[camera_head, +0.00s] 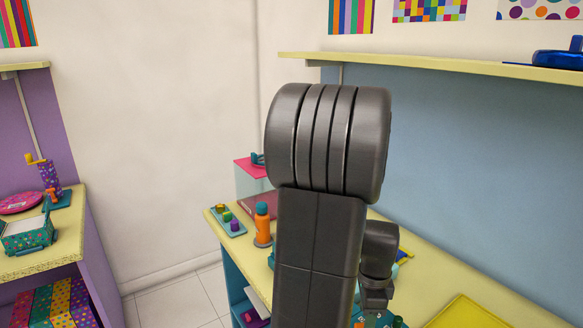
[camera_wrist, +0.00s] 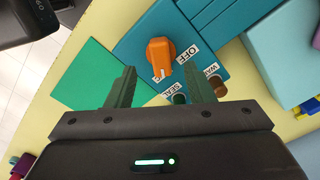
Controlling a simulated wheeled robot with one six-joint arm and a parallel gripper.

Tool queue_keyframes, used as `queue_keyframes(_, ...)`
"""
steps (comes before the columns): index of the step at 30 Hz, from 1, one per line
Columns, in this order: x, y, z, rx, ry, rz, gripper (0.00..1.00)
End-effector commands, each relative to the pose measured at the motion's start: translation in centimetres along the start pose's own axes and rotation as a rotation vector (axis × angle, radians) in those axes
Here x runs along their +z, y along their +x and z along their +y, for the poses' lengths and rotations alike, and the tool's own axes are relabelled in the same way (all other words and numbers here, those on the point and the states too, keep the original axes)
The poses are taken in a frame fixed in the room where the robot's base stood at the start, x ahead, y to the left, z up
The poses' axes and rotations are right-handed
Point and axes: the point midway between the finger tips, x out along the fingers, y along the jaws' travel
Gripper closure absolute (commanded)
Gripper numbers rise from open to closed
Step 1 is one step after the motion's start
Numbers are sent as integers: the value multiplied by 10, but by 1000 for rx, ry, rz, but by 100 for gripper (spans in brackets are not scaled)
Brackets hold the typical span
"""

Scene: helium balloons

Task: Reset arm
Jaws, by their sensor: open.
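My gripper (camera_wrist: 162,88) shows in the wrist view with its two green fingers apart and nothing between them. It is above a blue panel with an orange knob (camera_wrist: 159,55) and labels, one reading "OFF". The knob lies just beyond the fingertips; I cannot tell whether they touch it. A green square (camera_wrist: 98,75) lies left of the panel on the yellow tabletop. In the head view my dark arm stands upright in the middle and hides part of the table; the fingers are not clear there.
An orange bottle (camera_head: 262,226) and a tray of small coloured pieces (camera_head: 228,222) stand on the yellow table (camera_head: 452,271). A yellow tray (camera_head: 470,313) is at the front right. A shelf (camera_head: 440,66) runs above. Another counter (camera_head: 62,240) stands left, with open floor between.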

Motion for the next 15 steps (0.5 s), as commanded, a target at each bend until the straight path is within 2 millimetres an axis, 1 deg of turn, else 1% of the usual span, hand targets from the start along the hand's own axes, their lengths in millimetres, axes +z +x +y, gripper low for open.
queue_keyframes(1, 0, 14, 0, 0, 0, 0, 52)
queue_keyframes(9, 0, 49, 0, 0, -1, 0, 52)
queue_keyframes(10, 0, 51, 0, 0, -4, 0, 52)
queue_keyframes(11, 0, 45, 0, -1, -34, 0, 52)
queue_keyframes(15, 0, 44, 0, -1, -151, 0, 52)
